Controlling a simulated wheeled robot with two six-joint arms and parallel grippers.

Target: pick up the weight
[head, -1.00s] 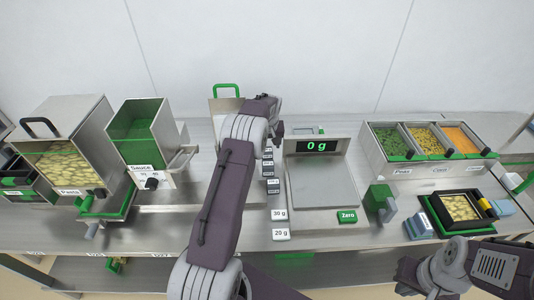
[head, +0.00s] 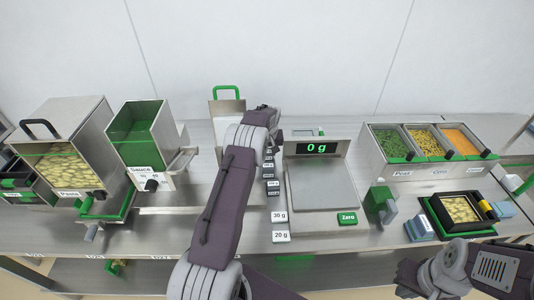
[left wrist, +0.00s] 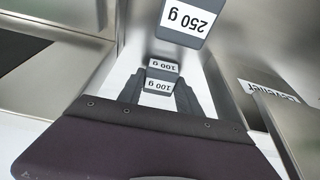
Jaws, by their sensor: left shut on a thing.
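In the left wrist view, my left gripper (left wrist: 158,90) is shut on a 100 g weight (left wrist: 158,86), a dark block with a white label, held between its two dark fingers. A second 100 g weight (left wrist: 163,67) is just beyond it; I cannot tell if they touch. A larger 250 g weight (left wrist: 186,20) is farther up the picture. In the head view, my left forearm hides the left gripper's fingers. A column of small dark weights (head: 271,178) lies left of the scale, with the 30 g weight (head: 279,216) and 20 g weight (head: 281,237) nearest me.
The scale (head: 322,185) reads 0 g and its plate is empty. Left stand the pasta bin (head: 68,165) and sauce dispenser (head: 145,140). Right are vegetable bins (head: 425,145) and a black tray holder (head: 436,217). My right arm shows at lower right, without its fingers.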

